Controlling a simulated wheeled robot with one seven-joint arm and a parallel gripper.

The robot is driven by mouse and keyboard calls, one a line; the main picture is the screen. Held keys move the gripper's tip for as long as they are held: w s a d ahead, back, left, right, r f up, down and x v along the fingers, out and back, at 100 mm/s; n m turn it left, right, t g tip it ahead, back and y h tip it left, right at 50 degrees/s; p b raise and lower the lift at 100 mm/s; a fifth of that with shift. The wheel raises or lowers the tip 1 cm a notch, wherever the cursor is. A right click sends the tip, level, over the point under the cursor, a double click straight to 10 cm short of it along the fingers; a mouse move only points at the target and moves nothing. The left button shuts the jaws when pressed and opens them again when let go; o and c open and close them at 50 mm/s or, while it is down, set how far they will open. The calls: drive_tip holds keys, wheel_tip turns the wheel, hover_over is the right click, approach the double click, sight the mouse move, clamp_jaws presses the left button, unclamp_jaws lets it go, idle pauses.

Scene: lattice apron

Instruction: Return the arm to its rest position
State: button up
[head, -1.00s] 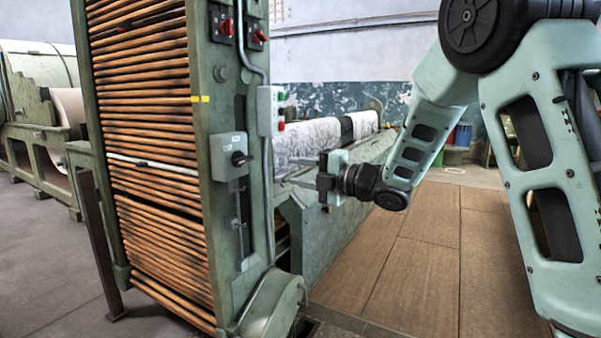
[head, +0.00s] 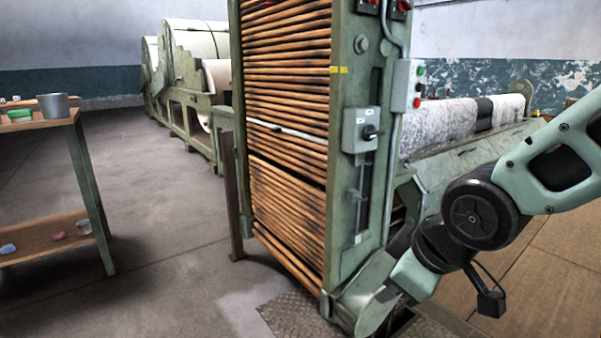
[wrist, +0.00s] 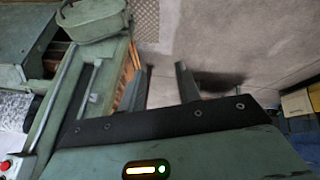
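My arm comes in from the right in the head view, bent low in front of the machine. My gripper (wrist: 165,68) shows in the wrist view with its two dark fingers apart and bare floor between them. It is open and empty. In the head view its fingers cannot be made out. The lattice apron (head: 290,115), a tall run of wooden slats in a green frame (head: 345,220), stands at the centre of the head view. Its slats also show in the wrist view (wrist: 128,82), left of my fingers.
A grey switch box (head: 360,130) and a button box (head: 407,85) sit on the frame. A rounded green housing (head: 365,300) lies low beside my wrist. A table (head: 88,170) with a grey pot (head: 54,105) stands at left.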

drive_tip(key=s+f+m+g+h, duration=0.25)
drive_tip(key=s+g, duration=0.25)
drive_tip(key=s, duration=1.2)
wheel_tip(320, 180, up, 32)
drive_tip(key=p, duration=3.2)
drive_tip(key=shift+r, duration=0.25)
drive_tip(key=shift+w+a+y, duration=0.1)
drive_tip(key=shift+y, duration=0.15)
